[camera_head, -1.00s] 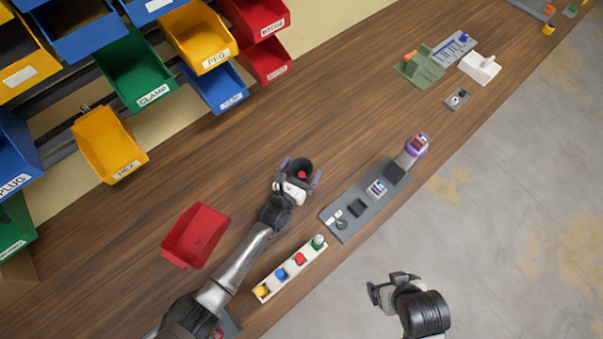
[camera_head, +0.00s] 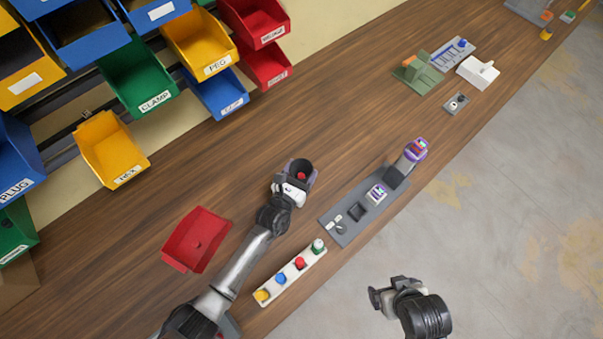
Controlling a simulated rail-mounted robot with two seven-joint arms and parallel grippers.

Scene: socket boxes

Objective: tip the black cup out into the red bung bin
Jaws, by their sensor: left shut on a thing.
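The black cup (camera_head: 303,165) is between the fingers of my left gripper (camera_head: 300,176), which is shut on it near the middle of the bench. The cup's mouth faces up toward the camera and a red thing (camera_head: 301,175) shows inside. I cannot tell whether the cup touches the bench. The red bin (camera_head: 183,246) sits on the bench to the left of my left forearm, with a small red bump in it. My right gripper (camera_head: 389,287) is over the floor at the lower right, empty as far as I see, with its fingers partly hidden.
A white strip (camera_head: 291,277) with several coloured pieces lies right of my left forearm. A grey plate (camera_head: 365,208) with devices lies along the bench edge. Labelled bins, such as the yellow one (camera_head: 112,150), hang at the back left. Bench between them is clear.

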